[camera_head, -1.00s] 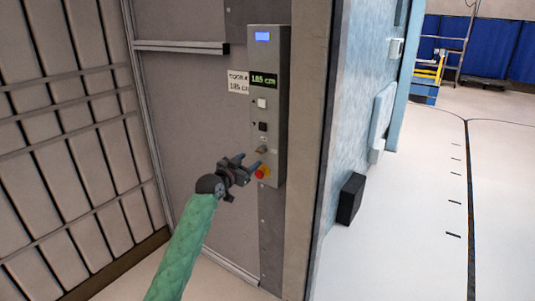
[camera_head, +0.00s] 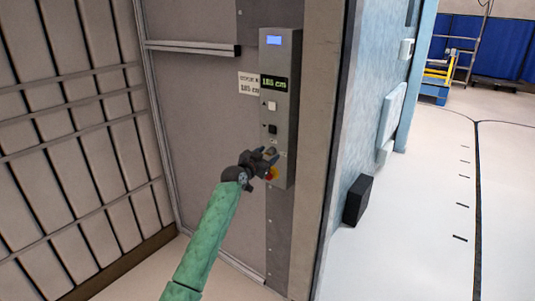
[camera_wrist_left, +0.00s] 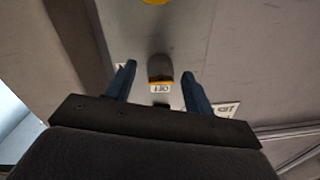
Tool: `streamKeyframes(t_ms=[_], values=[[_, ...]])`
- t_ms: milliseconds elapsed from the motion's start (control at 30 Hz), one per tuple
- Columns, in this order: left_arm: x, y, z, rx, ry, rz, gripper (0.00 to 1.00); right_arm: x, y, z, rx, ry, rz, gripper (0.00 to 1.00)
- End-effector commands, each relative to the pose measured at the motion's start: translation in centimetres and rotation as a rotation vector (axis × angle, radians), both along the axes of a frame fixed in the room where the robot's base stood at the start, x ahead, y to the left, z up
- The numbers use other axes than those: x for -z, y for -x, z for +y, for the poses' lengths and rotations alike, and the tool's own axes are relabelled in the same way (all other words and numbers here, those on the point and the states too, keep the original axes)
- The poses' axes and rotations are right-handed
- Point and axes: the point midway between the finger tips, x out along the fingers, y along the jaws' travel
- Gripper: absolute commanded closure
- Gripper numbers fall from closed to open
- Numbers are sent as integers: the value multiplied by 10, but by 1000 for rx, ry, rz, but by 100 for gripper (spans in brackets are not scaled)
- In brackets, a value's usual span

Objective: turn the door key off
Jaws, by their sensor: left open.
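The grey control panel (camera_head: 283,110) stands upright on the wall in the head view. My left gripper (camera_head: 272,156) is at its lower part, covering the key there. In the left wrist view, a dark rounded knob that looks like the door key (camera_wrist_left: 160,67) stands between the two blue fingers of my open left gripper (camera_wrist_left: 158,70). Gaps show on both sides of it. An upside-down label that seems to read OFF (camera_wrist_left: 160,89) lies by its yellow-orange edge. My right gripper is not in view.
A red and yellow stop button (camera_head: 272,173) is just below my left gripper, partly covered. White (camera_head: 272,105) and black buttons (camera_head: 272,129) are above it. A green display (camera_head: 274,83) reads 185 cm. A black box (camera_head: 357,200) is on the right, beside open floor.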

Motion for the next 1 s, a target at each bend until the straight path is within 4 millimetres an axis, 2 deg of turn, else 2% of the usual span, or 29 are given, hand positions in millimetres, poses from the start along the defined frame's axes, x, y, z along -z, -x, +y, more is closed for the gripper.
streamKeyframes(t_ms=[400,600,633,1000], values=[[0,-4,-3,0,0,0,49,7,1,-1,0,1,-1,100],[0,-4,-3,0,0,0,89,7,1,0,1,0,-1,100],[0,-4,-3,0,0,0,92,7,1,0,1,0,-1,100],[0,-4,-3,-1,47,34,92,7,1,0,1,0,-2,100]])
